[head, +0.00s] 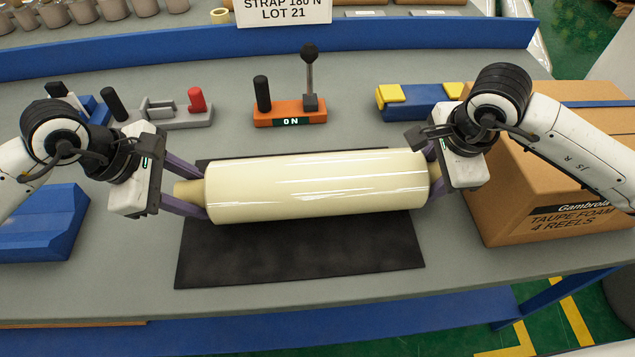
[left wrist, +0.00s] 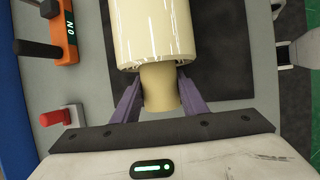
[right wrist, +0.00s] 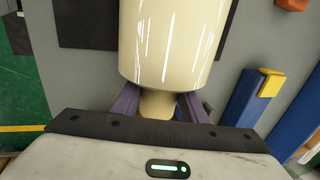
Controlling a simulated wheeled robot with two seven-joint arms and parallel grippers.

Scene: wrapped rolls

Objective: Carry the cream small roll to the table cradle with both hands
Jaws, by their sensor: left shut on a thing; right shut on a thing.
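The cream roll (head: 318,186) lies level, left to right, over the black mat (head: 300,262) in the head view. Its narrower core stub shows in the left wrist view (left wrist: 160,88) and in the right wrist view (right wrist: 158,103). My left gripper (head: 190,190) is shut on the stub at the left end, one purple finger on each side. My right gripper (head: 436,172) is shut on the right end. How high the roll is above the mat is hard to tell. I cannot tell surely which blue block is the table cradle.
A blue sloped block (head: 45,225) stands at the left. A blue block with yellow pads (head: 425,100), an orange lever box (head: 290,112) and a grey fixture with a red knob (head: 178,112) stand behind the roll. A cardboard box (head: 550,170) is under my right arm.

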